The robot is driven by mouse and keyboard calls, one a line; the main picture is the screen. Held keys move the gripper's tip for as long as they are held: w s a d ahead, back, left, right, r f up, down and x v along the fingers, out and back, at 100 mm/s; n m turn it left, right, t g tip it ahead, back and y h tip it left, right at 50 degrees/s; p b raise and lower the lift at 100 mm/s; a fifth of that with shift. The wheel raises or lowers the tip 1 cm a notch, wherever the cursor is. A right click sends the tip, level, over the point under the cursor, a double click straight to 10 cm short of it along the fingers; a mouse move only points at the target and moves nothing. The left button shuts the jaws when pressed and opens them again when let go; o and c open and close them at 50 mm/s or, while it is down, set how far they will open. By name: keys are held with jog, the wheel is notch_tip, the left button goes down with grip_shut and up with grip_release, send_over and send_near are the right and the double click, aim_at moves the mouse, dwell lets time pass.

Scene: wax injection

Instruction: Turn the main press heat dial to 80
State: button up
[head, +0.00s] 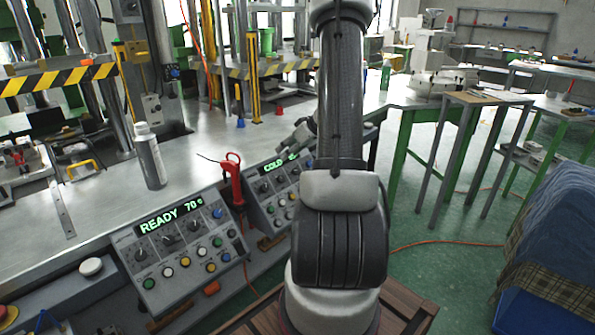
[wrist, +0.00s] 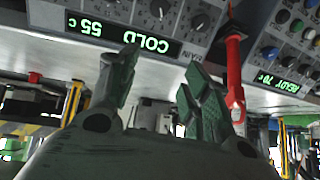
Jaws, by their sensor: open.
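Two control panels face me in the head view. The left panel (head: 180,255) reads READY 70 c and carries dark dials (head: 168,240) above coloured buttons. The right panel (head: 270,205) reads COLD, its number partly covered by my arm. In the wrist view the panels appear upside down: the COLD panel (wrist: 85,12) reads 55 c, and a small label beside its display seems to read MAIN. Its dark dials (wrist: 200,22) show at the top edge. The READY 70 panel (wrist: 292,55) is at right. My gripper (wrist: 158,78) is open and empty, apart from the dials.
A red-handled tool (head: 232,185) stands between the panels; it also shows right of my fingers in the wrist view (wrist: 234,75). A grey bottle (head: 149,158) stands on the metal bench (head: 95,205). Striped press guards rise behind; a blue-covered stack (head: 555,225) is at right.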

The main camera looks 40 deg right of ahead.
jog(key=h, duration=0.1)
send_near(297, 170)
jog(key=f, duration=0.2)
jog(key=shift+t+h, duration=0.3)
jog(key=x, duration=0.7)
jog(key=shift+w+a+r, duration=0.1)
jog(key=shift+w+a, duration=0.1)
jog(key=shift+w, duration=0.25)
jog(key=shift+c, duration=0.4)
jog(key=c, duration=1)
